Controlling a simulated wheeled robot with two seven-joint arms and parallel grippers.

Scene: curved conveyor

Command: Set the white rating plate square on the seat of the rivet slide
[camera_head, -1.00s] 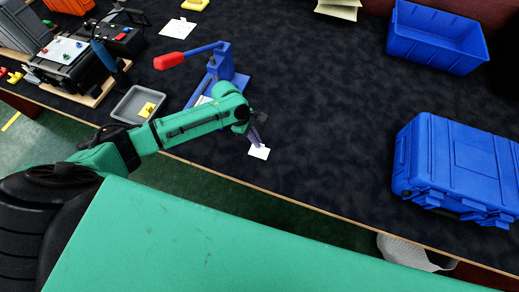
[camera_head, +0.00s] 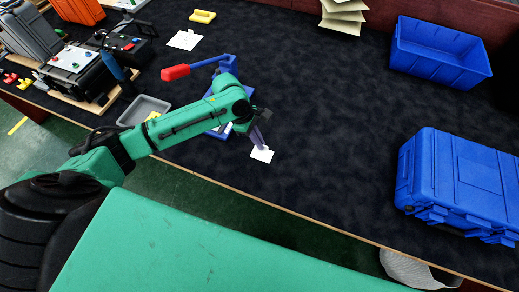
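The white rating plate (camera_head: 262,154) is a small white square at the fingertips of my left gripper (camera_head: 258,139), over the dark table near its front edge. The gripper appears shut on it; I cannot tell how high it is. The rivet slide seems to be the blue hand tool (camera_head: 228,66) with a red-ended lever, left of and behind the gripper. My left forearm covers part of its base, and its seat cannot be made out. My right gripper is out of view.
A grey tray (camera_head: 144,108) with a yellow piece stands left of the blue tool. A blue case (camera_head: 460,185) and an open blue bin (camera_head: 440,50) stand at the right. The dark table between them is clear. A white card (camera_head: 185,40) lies farther back.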

